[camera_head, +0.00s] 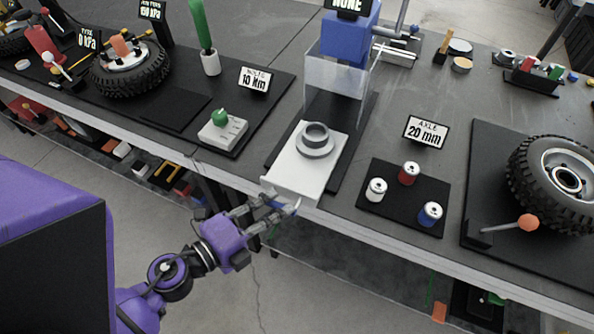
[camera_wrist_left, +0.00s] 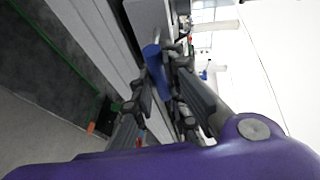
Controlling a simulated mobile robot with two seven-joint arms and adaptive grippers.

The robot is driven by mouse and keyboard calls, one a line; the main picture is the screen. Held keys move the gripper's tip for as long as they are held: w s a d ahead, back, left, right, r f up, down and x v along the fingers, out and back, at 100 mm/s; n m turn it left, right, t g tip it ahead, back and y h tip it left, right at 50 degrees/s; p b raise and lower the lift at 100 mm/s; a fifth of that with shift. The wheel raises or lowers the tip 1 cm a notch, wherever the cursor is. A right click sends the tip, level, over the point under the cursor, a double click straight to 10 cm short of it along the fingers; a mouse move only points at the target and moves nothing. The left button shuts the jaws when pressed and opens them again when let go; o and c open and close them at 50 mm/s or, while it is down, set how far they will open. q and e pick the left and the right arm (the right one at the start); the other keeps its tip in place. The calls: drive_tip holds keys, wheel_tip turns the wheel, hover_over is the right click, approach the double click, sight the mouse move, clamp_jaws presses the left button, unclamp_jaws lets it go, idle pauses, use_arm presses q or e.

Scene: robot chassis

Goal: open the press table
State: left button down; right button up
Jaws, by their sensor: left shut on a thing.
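The press table (camera_head: 290,182) is a white sliding plate that sticks out at the front of the press, reaching the workbench edge. A grey ring-shaped part (camera_head: 316,140) sits on it. The press has a blue head (camera_head: 347,38) and a clear guard (camera_head: 325,76). My left gripper (camera_head: 285,208) is at the plate's front edge, shut on its blue handle (camera_wrist_left: 155,68), which shows between the fingers in the left wrist view. The fingers hide most of the handle in the head view. My right gripper is not in view.
To the left are a box with a green knob (camera_head: 222,131) and another tire (camera_head: 130,72). Open floor lies before the bench.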

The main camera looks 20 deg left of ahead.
use_arm(q)
drive_tip(key=shift+s, duration=0.3)
drive_tip(key=c, duration=2)
unclamp_jaws()
drive_tip(key=shift+s+a, duration=0.1)
drive_tip(key=v, duration=1.1)
drive_tip(key=shift+s+a+r, duration=0.1)
drive_tip(key=shift+s+r, duration=0.05)
drive_tip(key=shift+s, duration=0.25)
drive_tip(key=shift+w, duration=0.1)
